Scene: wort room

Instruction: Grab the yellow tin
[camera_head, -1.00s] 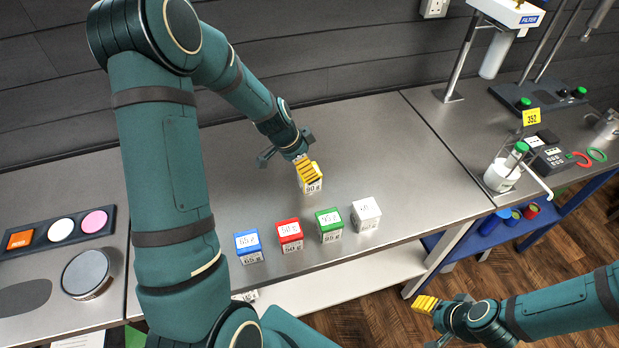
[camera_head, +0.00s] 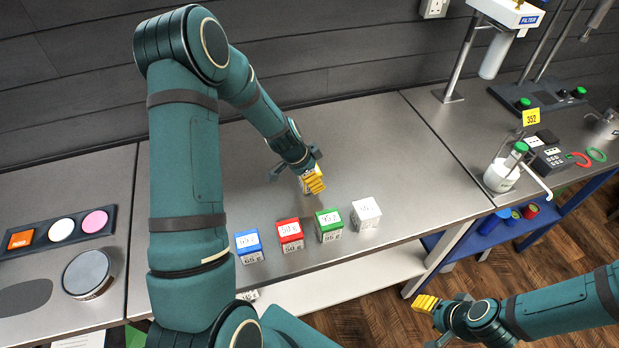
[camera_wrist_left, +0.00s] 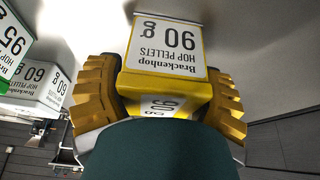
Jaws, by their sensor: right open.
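The yellow tin (camera_wrist_left: 165,47), a box labelled Brackenhop hop pellets 90 g, shows large in the left wrist view. My left gripper (camera_wrist_left: 163,108) has a ridged yellow finger on each side of it, and both fingers appear to press against its sides. In the head view my left gripper (camera_head: 314,183) is at the middle of the bench and hides most of the tin. Whether the tin touches the bench is not clear. My right gripper (camera_head: 425,303) is open and empty, off to the right in front of the bench.
A blue tin (camera_head: 248,247), a red tin (camera_head: 290,234), a green tin (camera_head: 329,225) and a white tin (camera_head: 366,213) stand in a row in front of the left gripper. A round container (camera_head: 87,273) is at far left. The bench behind is clear.

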